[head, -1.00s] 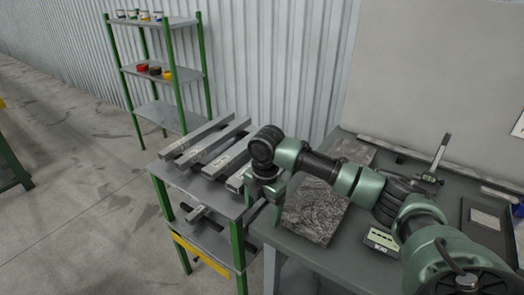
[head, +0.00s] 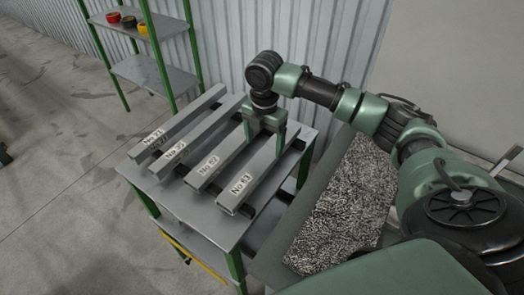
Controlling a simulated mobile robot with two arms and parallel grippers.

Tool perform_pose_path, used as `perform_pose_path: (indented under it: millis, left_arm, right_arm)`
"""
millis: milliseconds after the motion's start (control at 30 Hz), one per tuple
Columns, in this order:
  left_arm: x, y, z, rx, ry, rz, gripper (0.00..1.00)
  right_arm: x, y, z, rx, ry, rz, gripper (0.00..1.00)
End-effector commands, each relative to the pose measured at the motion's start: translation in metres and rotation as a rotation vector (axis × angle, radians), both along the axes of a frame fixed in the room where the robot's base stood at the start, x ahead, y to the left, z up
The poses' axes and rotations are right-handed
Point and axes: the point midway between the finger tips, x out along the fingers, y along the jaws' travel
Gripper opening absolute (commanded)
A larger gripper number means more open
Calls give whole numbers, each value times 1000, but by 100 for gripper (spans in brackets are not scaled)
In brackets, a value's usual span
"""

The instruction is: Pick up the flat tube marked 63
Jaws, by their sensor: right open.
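The flat tube marked No 63 (head: 250,181) is a grey bar at the right end of a row of similar tubes on a small metal table. Its label faces me on the near end. My right gripper (head: 265,146) points down over the far half of this tube, open, with one green finger to the left and one to the right. I cannot tell whether the fingertips are level with the tube's sides or still above it. The gripper hides part of the tube's far half. My left gripper is not in view.
A neighbouring tube marked No 62 (head: 212,165) lies close on the left, with more labelled tubes beyond it. The green-legged table (head: 190,205) has bare top in front. A dark speckled plate (head: 345,205) lies at the right. A shelf rack (head: 150,72) stands behind left.

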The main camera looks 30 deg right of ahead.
Motion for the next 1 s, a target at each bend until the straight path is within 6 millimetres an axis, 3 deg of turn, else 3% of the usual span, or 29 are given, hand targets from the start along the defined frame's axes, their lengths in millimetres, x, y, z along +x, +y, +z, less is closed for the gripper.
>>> perform_pose_path:
  millis: [100,233,367,500,600,767,1000]
  left_arm:
    - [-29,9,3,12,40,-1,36]
    - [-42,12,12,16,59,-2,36]
    - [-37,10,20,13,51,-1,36]
    - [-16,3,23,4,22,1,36]
    - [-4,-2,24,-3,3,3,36]
    - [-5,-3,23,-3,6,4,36]
    - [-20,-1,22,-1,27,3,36]
  right_arm:
    - [-1,0,-14,-1,4,-2,80]
    - [0,2,-28,-1,5,-2,80]
    - [1,5,-49,-1,5,-1,80]
    - [2,4,-64,-2,1,-2,80]
    - [2,4,-67,-2,-1,-1,80]
    - [2,4,-67,-2,-1,-1,80]
    - [2,4,-67,-2,-1,-1,13]
